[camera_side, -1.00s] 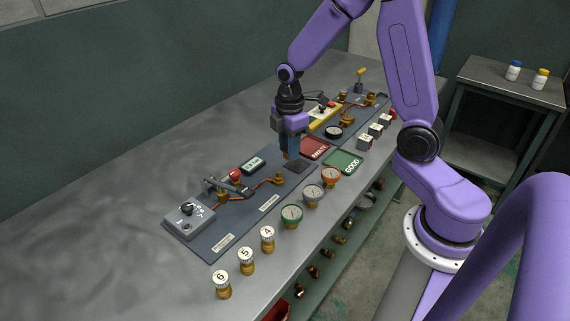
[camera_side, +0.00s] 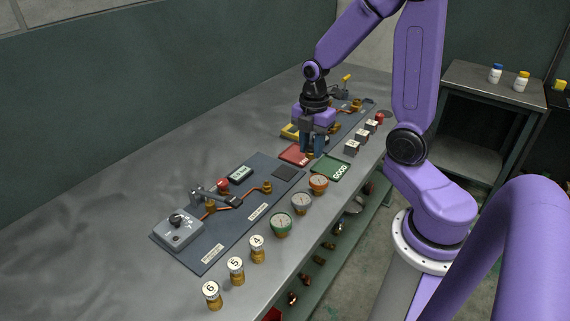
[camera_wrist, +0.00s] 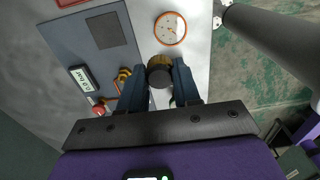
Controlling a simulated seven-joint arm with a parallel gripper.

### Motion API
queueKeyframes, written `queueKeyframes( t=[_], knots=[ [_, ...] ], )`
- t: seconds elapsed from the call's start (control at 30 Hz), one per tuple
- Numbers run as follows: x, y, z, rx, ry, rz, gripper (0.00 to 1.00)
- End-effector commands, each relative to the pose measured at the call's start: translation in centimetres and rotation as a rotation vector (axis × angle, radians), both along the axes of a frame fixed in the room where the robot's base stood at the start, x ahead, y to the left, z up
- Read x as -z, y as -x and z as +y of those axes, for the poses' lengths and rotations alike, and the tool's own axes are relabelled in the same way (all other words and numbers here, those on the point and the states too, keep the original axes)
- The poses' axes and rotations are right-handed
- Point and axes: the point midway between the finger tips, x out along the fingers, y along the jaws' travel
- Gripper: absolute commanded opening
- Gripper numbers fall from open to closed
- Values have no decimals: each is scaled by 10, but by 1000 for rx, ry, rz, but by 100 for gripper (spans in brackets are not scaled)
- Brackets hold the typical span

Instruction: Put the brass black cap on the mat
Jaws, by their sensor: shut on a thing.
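The brass black cap (camera_wrist: 160,71) is between my gripper's fingertips (camera_wrist: 159,80) in the wrist view, with its dark round top and brass-coloured side showing. My gripper is shut on it.
The red tray (camera_side: 293,155) and the green GOOD tray (camera_side: 331,168) lie beyond the mat. An orange-rimmed gauge (camera_side: 318,184) stands near the mat, with other gauges along the front. A display (camera_side: 240,173) and copper pipe (camera_side: 237,205) sit on the panel. Numbered caps (camera_side: 236,269) stand front left.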

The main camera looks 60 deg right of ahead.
Motion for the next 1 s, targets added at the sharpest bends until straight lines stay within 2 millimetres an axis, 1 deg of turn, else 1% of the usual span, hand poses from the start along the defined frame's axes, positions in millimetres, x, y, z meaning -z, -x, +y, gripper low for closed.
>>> queueKeyframes(
  t=[0.33,0.6,0.7,1.0],
  knots=[
    [25,-53,-14,2,0,2,3],
    [59,-79,-21,3,0,4,3],
    [69,-87,-23,2,0,1,3],
    [84,-99,-27,2,0,0,3]
  ],
)
